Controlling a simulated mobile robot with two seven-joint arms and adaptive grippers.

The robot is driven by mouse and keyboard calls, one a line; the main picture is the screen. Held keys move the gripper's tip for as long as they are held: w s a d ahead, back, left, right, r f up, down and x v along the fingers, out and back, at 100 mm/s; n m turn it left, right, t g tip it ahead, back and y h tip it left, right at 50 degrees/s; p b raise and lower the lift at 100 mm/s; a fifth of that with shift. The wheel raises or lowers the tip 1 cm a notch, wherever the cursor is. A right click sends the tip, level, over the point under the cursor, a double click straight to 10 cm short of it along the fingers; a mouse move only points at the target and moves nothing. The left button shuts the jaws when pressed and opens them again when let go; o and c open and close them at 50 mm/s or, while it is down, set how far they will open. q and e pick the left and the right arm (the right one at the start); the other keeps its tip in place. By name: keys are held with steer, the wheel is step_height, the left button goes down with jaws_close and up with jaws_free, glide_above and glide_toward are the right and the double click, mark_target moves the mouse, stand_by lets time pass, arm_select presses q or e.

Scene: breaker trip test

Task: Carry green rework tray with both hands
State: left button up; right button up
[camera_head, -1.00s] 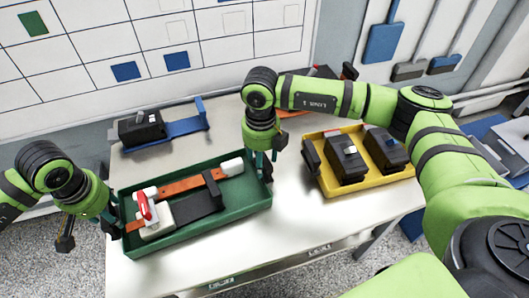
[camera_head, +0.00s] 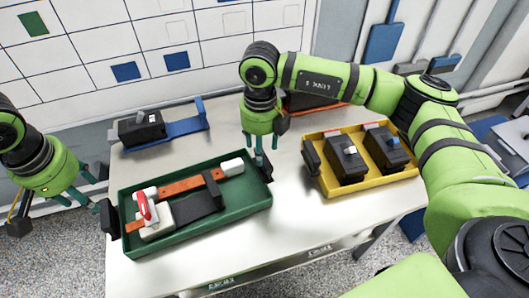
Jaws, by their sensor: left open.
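The green rework tray (camera_head: 203,231) rests on the white table, with a black handle (camera_head: 109,218) at its left end and another black handle (camera_head: 263,166) at its right end. Inside lie orange and black strips and a white block with a red lever (camera_head: 146,206). My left gripper (camera_head: 90,188) is open and empty, up and left of the left handle and apart from it. My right gripper (camera_head: 261,147) hangs over the tray's right end, just above the right handle. Its fingers look spread, with nothing between them.
A yellow tray (camera_head: 358,190) with two black breakers stands to the right. A blue holder (camera_head: 184,127) with a black breaker (camera_head: 141,130) is behind the green tray. An orange tray (camera_head: 305,103) is partly hidden behind my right arm. The table front is clear.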

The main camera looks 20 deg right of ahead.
step_height(320, 180, up, 7)
stand_by(0.3)
steer(key=shift+s+f, duration=0.1)
stand_by(0.4)
